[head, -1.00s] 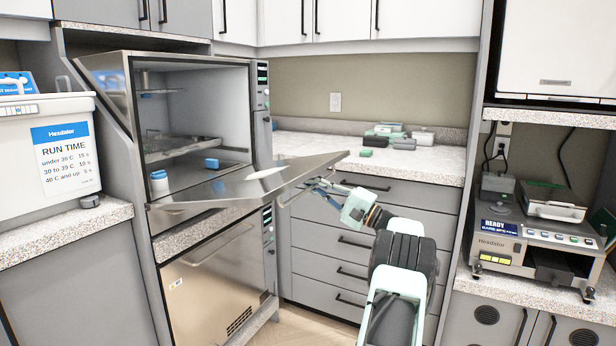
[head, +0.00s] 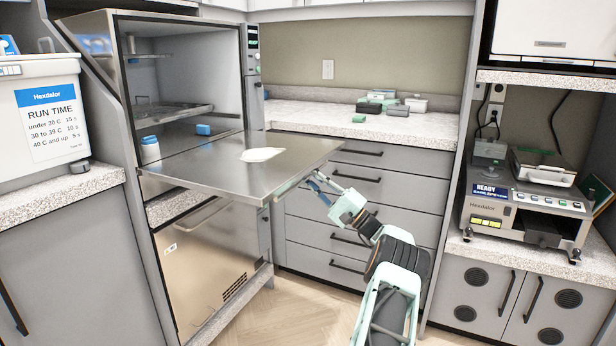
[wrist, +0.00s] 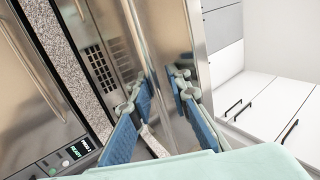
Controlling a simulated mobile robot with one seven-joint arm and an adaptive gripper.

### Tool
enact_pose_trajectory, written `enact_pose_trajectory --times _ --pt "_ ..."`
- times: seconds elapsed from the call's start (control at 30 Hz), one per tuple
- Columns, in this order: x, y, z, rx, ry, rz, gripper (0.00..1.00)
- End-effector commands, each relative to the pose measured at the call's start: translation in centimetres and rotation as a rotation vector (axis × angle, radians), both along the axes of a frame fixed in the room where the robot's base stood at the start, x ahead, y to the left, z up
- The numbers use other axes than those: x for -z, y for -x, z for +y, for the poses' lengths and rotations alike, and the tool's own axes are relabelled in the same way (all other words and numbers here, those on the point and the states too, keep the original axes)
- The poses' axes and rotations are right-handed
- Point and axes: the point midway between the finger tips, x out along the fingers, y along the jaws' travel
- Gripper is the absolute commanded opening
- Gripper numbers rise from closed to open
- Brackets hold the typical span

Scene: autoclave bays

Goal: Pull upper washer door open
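The upper washer door (head: 215,165) is a steel panel hinged along its lower edge. It lies folded down, about level, below the open upper chamber (head: 185,75). A white patch (head: 262,155) shows on its inner face. My gripper (head: 317,184) is at the door's outer edge on the right, just below the panel. In the wrist view, the two blue-padded fingers (wrist: 165,82) stand apart in front of steel surfaces, with nothing clearly held between them. Whether a finger touches the door or its handle cannot be told.
The lower washer door (head: 215,265) is shut beneath. Grey drawers (head: 345,215) stand behind my arm, under a counter with small boxes (head: 385,103). A bottle (head: 150,150) and a blue item (head: 203,129) sit in the chamber. The floor (head: 310,315) in front is clear.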

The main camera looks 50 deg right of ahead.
Motion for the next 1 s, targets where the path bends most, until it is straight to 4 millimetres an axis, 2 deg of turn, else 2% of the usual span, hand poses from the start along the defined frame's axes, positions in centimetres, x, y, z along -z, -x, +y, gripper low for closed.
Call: enact_pose_trajectory --times 0.4,0.53,1.0 --pt "-0.2 -0.2 0.2 -0.003 0.001 -0.002 0.15" --pt "0.2 0.4 -0.1 -0.001 -0.001 -0.001 0.15" --pt "5.2 7.6 -2.5 0.002 -0.003 0.000 0.15"
